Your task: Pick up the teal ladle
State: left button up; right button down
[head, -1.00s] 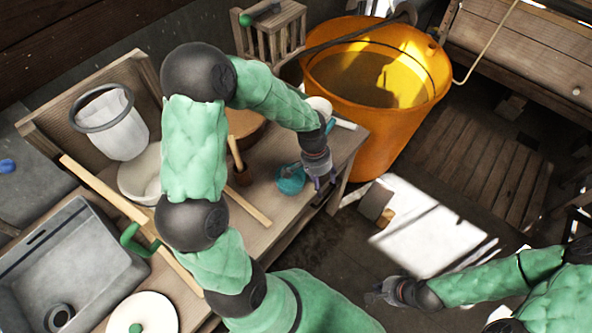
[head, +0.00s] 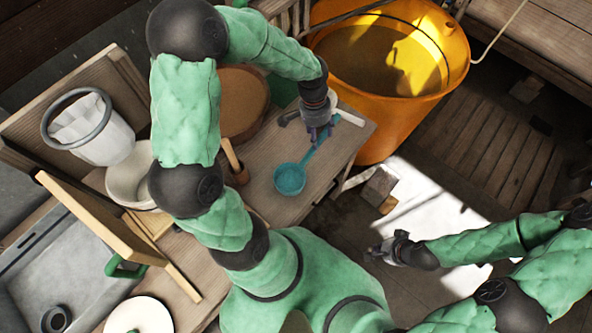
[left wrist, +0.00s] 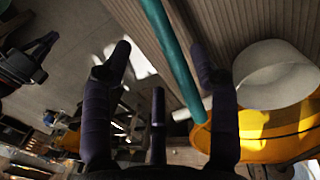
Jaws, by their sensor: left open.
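The teal ladle (head: 289,179) lies on the wooden bench top, its bowl toward the front edge and its handle running up and right under my left gripper. My left gripper (head: 318,134) is open over the handle, pointing down. In the left wrist view the teal handle (left wrist: 173,50) crosses between the spread fingers of the left gripper (left wrist: 160,75), closer to the right-hand finger. I cannot tell whether they touch. My right gripper (head: 383,250) is small at the lower right, away from the bench and over the floor; its jaws are unclear.
The orange tub (head: 430,118) stands right of the bench, close to my left gripper. A white bowl (left wrist: 275,78) is near the handle in the wrist view. A wooden mallet-like tool (head: 234,165) and a round brown vessel (head: 240,105) lie left of the ladle.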

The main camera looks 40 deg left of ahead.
aim_at(311, 152)
pick_arm(q)
notch_tip(311, 152, down, 2)
jog(key=f, duration=0.1)
jog(key=f+b, duration=0.1)
jog(key=f, duration=0.3)
jog(key=shift+s+d+b, duration=0.3)
jog(key=shift+d+b, duration=0.05)
jog(key=shift+b, duration=0.05)
grip_shut()
